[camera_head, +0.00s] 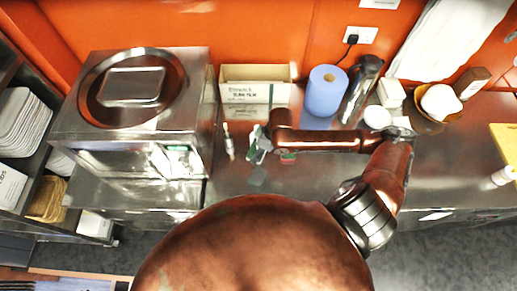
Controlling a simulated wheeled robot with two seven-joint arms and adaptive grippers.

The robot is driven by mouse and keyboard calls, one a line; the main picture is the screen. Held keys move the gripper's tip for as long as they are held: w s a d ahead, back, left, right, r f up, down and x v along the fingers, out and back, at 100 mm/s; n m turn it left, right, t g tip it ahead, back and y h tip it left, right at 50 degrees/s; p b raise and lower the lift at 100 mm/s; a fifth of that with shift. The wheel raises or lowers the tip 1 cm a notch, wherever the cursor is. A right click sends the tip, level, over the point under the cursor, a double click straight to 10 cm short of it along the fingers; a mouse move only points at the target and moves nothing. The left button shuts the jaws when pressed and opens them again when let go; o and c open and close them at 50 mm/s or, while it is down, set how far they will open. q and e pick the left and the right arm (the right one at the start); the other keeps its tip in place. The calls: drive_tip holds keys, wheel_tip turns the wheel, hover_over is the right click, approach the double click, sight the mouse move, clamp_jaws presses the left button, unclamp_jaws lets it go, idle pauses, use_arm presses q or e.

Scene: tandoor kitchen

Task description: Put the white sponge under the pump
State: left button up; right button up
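A white rounded item in a brown bowl (425,122) may be the white sponge (440,101), but I cannot be sure. A dark and steel upright dispenser (361,88) beside the blue roll may be the pump; its spout is not clear. My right arm reaches in over the steel counter and bends left. My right gripper (257,153) is low over the counter in front of the cardboard box, well left of the bowl and dispenser. Its fingers are too small and partly hidden to tell whether they are open. My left gripper is not in view.
A blue paper roll (325,90) and a cardboard box (253,90) stand along the orange wall. White blocks (391,92) and a white round item (377,117) are near the dispenser. A steel appliance (130,115) fills the left. A slim white item (228,141) is on the counter.

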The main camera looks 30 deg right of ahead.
drive_tip(key=shift+f, duration=0.1)
drive_tip(key=shift+f, duration=0.5)
drive_tip(key=o, duration=0.7)
drive_tip(key=shift+r, duration=0.45)
drive_tip(key=v, duration=1.2)
drive_tip(key=shift+a+r, duration=0.1)
